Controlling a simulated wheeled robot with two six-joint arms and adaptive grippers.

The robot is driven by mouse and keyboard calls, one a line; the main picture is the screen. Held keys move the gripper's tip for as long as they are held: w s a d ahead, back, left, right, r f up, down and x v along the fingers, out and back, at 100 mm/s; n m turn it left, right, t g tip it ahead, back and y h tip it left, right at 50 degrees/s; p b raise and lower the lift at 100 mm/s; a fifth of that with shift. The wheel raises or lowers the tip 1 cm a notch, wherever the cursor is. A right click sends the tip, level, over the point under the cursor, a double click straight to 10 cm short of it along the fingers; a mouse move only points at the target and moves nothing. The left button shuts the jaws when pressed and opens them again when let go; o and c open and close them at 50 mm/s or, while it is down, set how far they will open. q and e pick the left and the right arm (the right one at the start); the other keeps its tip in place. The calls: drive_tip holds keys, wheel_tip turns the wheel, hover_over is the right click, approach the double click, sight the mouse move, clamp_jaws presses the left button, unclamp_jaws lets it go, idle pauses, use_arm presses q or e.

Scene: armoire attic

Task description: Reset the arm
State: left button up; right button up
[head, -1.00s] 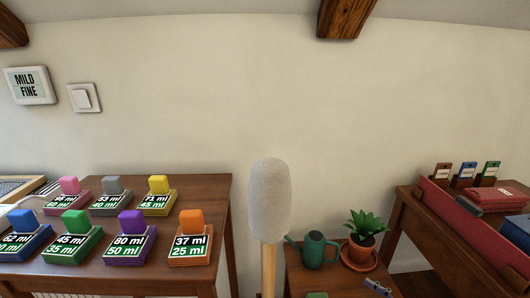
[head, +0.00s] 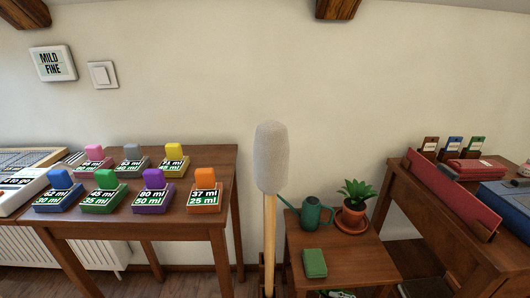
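Neither of my arms or grippers shows in the head view. I cannot tell from this frame how they are posed or whether they hold anything.
A brown table (head: 110,222) at the left bears several coloured blocks with ml labels. A small table (head: 345,262) holds a watering can (head: 312,214), a potted plant (head: 354,205) and a green box (head: 314,263). A pale padded stick (head: 272,160) stands between them. A desk (head: 440,220) is at the right.

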drive_tip(key=s+a+f+n+g+h, duration=0.45)
drive_tip(key=s+f+n, duration=0.25)
drive_tip(key=s+n, duration=0.3)
drive_tip(key=s+d+f+n+h+p, duration=0.25)
drive_tip(key=d+n+h+p, duration=0.2)
drive_tip(key=p, duration=0.35)
drive_tip(key=s+d+f+n+h+p, duration=0.2)
drive_tip(key=s+d+n+h+p, duration=0.2)
drive_tip(key=d+p, duration=0.3)
use_arm(q)
drive_tip(key=s+a+f+g+y+p, duration=0.1)
drive_tip(key=s+a+p, duration=0.2)
drive_tip(key=s+p, duration=0.5)
drive_tip(key=s+a+f+g+p, duration=0.1)
drive_tip(key=s+a+p, duration=0.3)
drive_tip(key=s+p, duration=0.4)
drive_tip(key=shift+s+a+f+y, duration=0.2)
drive_tip(key=shift+s+y, duration=0.2)
drive_tip(key=shift+s, duration=0.7)
use_arm(e)
drive_tip(key=s+d+r+g+h, duration=0.1)
drive_tip(key=s+d, duration=0.2)
drive_tip(key=s, duration=1.1)
drive_tip(key=shift+s+r+g, duration=0.15)
drive_tip(key=shift+s+g, duration=0.2)
